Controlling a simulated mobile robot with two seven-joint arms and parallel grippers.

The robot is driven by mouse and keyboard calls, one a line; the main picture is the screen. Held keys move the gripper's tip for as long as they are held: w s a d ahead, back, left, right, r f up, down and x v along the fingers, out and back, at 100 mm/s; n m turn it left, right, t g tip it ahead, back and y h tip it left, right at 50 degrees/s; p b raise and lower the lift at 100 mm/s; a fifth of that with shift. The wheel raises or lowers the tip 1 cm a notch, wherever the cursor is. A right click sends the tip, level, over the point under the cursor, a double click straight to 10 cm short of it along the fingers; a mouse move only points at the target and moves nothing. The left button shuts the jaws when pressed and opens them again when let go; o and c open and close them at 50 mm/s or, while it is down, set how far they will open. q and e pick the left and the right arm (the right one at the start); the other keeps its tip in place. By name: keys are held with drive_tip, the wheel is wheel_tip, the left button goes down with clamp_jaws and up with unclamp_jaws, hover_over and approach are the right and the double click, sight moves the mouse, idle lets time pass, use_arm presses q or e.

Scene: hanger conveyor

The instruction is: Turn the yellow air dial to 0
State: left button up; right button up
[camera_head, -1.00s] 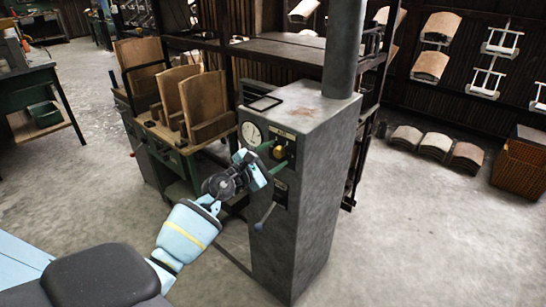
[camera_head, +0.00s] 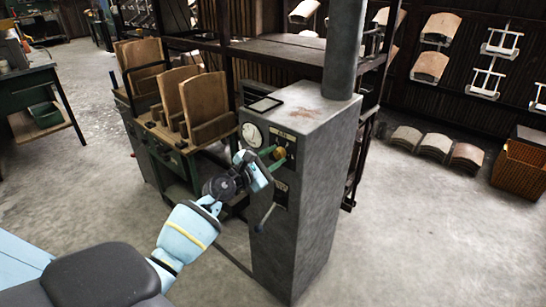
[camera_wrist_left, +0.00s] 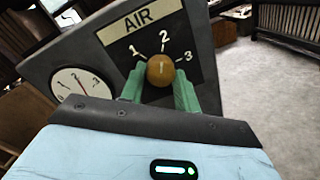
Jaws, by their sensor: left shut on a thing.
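The yellow air dial (camera_head: 280,152) is a round knob on the front panel of a grey metal column. In the left wrist view the dial (camera_wrist_left: 161,70) sits below the AIR label (camera_wrist_left: 139,20), with the numbers 1, 2 and 3 around its upper side. A small light mark on its face runs about upright, roughly towards the 2. No 0 is visible. My left gripper (camera_wrist_left: 160,88) has its green fingers on both sides of the dial, shut on it. The left gripper (camera_head: 272,159) also shows in the head view. My right gripper is in neither view.
A round white gauge (camera_head: 251,134) is left of the dial. A lever (camera_head: 264,217) sticks out below it on the grey column (camera_head: 310,210). A cart with wooden boards (camera_head: 208,105) stands close behind my left arm.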

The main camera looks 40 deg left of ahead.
use_arm(q)
drive_tip(key=n+p, duration=0.1)
drive_tip(key=n, duration=0.3)
drive_tip(key=n+p, duration=0.1)
drive_tip(key=n, duration=0.4)
drive_tip(key=shift+d+f+t, duration=0.1)
drive_tip(key=shift+t, duration=0.2)
drive_tip(key=n, duration=0.5)
drive_tip(key=shift+d+y+p, duration=0.1)
drive_tip(key=shift+y+p, duration=0.2)
drive_tip(key=shift+p, duration=0.1)
drive_tip(key=n, duration=0.3)
drive_tip(key=shift+n+p, duration=0.3)
drive_tip(key=shift+n, duration=0.1)
drive_tip(key=n+y+p, duration=0.1)
drive_tip(key=n, duration=0.3)
drive_tip(key=shift+d, duration=0.1)
drive_tip(key=shift+n, duration=1.2)
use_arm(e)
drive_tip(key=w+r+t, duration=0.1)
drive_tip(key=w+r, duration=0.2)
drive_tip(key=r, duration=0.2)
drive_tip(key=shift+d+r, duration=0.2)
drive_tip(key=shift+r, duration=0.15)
use_arm(q)
drive_tip(key=o, duration=1)
drive_tip(key=shift+c, duration=0.2)
